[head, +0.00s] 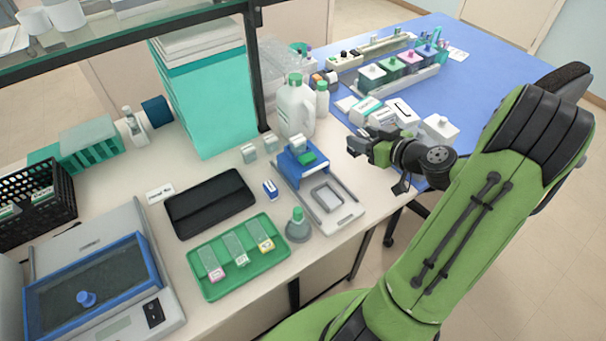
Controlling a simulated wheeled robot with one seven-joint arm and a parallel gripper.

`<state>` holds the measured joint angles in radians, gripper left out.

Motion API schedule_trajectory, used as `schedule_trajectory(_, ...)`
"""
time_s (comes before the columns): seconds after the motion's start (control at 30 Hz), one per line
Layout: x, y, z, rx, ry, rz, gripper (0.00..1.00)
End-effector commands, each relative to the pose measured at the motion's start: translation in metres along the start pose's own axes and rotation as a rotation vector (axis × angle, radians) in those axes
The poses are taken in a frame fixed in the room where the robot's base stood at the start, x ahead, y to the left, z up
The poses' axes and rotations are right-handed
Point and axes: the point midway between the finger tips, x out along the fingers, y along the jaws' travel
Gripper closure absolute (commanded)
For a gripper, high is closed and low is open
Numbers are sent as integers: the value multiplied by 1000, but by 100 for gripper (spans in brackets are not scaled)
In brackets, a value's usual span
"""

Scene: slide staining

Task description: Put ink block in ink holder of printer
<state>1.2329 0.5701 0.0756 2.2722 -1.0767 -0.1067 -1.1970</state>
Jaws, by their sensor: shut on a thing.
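My gripper (358,147) is in the middle right of the head view, over the front part of the bench near the blue mat. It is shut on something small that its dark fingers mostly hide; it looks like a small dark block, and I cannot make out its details. What looks like the printer (337,214) is left of and below my gripper: a grey base with a raised frame and a blue body (290,168) with a white and green top. The gripper is apart from it. I cannot make out the ink holder clearly.
White boxes (399,110) and a staining rack sit on the blue mat (455,85).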

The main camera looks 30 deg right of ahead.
Motion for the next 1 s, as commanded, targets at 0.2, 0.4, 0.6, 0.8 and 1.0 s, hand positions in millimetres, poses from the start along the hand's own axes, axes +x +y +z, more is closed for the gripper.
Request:
schedule_trajectory(0.2, 17, -1, 41, 7, -1, -4, 78)
schedule_trajectory(0.4, 31, -1, 74, 7, -1, -3, 78)
schedule_trajectory(0.6, 39, -1, 93, 1, 1, -1, 78)
schedule_trajectory(0.8, 39, 0, 93, 0, 1, -1, 78)
schedule_trajectory(1.0, 40, -1, 96, 0, 0, -1, 42)
